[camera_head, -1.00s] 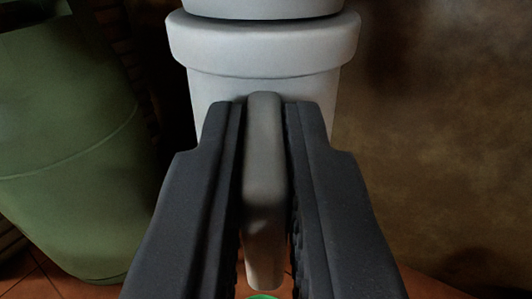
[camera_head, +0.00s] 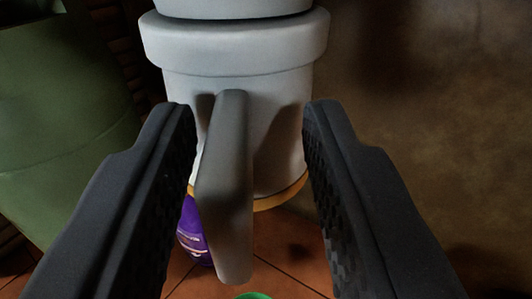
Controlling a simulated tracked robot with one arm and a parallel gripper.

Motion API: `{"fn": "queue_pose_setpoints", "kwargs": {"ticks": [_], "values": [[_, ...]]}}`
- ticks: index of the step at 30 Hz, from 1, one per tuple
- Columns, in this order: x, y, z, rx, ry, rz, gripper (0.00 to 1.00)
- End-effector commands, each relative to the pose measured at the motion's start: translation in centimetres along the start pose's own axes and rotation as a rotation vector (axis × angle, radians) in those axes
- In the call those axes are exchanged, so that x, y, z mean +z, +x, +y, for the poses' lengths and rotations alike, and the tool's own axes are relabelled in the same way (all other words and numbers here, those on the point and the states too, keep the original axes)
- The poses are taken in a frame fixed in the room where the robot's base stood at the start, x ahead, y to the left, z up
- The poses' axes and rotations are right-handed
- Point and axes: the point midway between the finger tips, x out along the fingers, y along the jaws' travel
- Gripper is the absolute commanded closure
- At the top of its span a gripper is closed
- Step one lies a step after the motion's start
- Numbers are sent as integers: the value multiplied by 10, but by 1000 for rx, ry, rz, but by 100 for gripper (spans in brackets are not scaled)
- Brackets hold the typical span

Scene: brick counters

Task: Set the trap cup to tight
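The trap cup (camera_head: 275,130) is a pale grey cylinder with a wide collar, upright at the top centre of the view. A grey lever-like handle (camera_head: 228,190) sticks out from its front towards me. My gripper (camera_head: 250,110) is open, with one black finger on each side of the handle. The handle is nearer the left finger, and the gap to the right finger is wide. A yellow-orange ring shows at the cup's lower edge.
A large green rounded container (camera_head: 60,120) stands at the left. A purple bottle-like object (camera_head: 192,235) is partly hidden behind the handle. A green round thing (camera_head: 253,296) shows at the bottom edge. A brown wall (camera_head: 430,120) is at the right, above a tiled floor.

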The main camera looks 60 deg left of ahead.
Motion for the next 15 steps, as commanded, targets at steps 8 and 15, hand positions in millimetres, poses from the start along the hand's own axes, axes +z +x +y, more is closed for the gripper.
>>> {"fn": "queue_pose_setpoints", "kwargs": {"ticks": [8,15], "values": [[0,-19,-1,-2,3,0,67],[-1,-69,1,0,-2,-1,67]]}}
